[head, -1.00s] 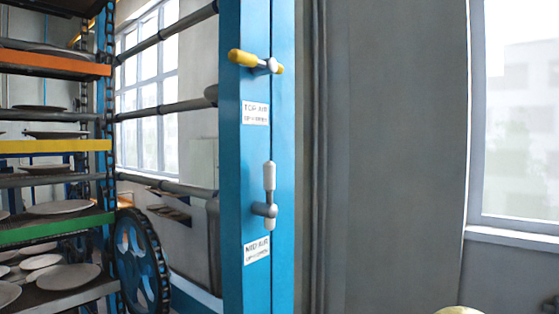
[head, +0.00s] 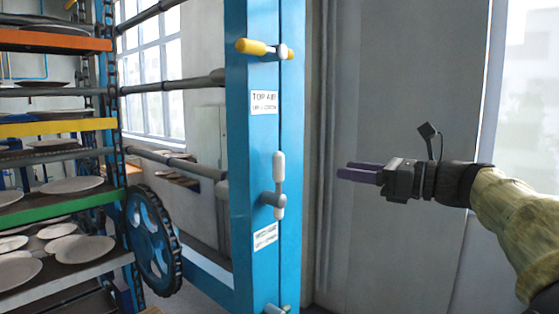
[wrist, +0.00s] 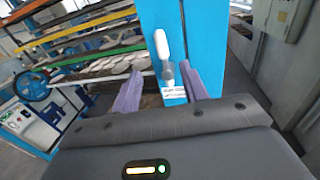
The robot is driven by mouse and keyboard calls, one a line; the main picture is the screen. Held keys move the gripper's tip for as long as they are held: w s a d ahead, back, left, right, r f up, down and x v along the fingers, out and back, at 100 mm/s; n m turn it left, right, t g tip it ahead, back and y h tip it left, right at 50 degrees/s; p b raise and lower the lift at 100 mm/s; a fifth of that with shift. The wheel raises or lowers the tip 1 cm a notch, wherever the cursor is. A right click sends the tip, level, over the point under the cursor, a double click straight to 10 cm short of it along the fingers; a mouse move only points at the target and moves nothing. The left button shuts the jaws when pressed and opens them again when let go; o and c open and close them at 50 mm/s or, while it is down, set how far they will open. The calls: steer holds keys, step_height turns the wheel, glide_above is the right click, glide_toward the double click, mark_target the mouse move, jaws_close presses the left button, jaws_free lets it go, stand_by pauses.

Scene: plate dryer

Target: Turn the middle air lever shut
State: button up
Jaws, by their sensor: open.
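The middle air lever (head: 279,168) has a white handle standing upright on a grey pivot, on the blue post (head: 240,170). Its label (head: 265,236) is just below it. In the wrist view the white lever (wrist: 161,44) stands ahead of my gripper, above and between the two finger lines. My gripper (head: 357,173) is open and empty, to the right of the lever in the head view and apart from it. Its purple fingers show in the wrist view too (wrist: 160,88). The yellow top air lever (head: 258,48) lies sideways above, over the TOP AIR label (head: 264,102).
A rack of plates on coloured shelves (head: 60,129) stands at the left, with a blue wheel (head: 152,240) beside it. Another lever (head: 277,308) shows low on the post. A grey wall (head: 400,90) is behind my arm. A grey cabinet (wrist: 285,50) stands right in the wrist view.

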mark_target(282, 161)
steer(key=p+x, duration=0.6)
steer(key=x, duration=1)
steer(key=shift+w+a+p, duration=0.1)
steer(key=shift+a+p, duration=0.1)
steer(key=shift+p, duration=0.15)
steer(key=shift+w+a+f, duration=0.1)
steer(key=shift+w+a, duration=0.15)
steer(key=shift+a, duration=0.15)
steer(key=shift+c, duration=0.4)
jaws_close()
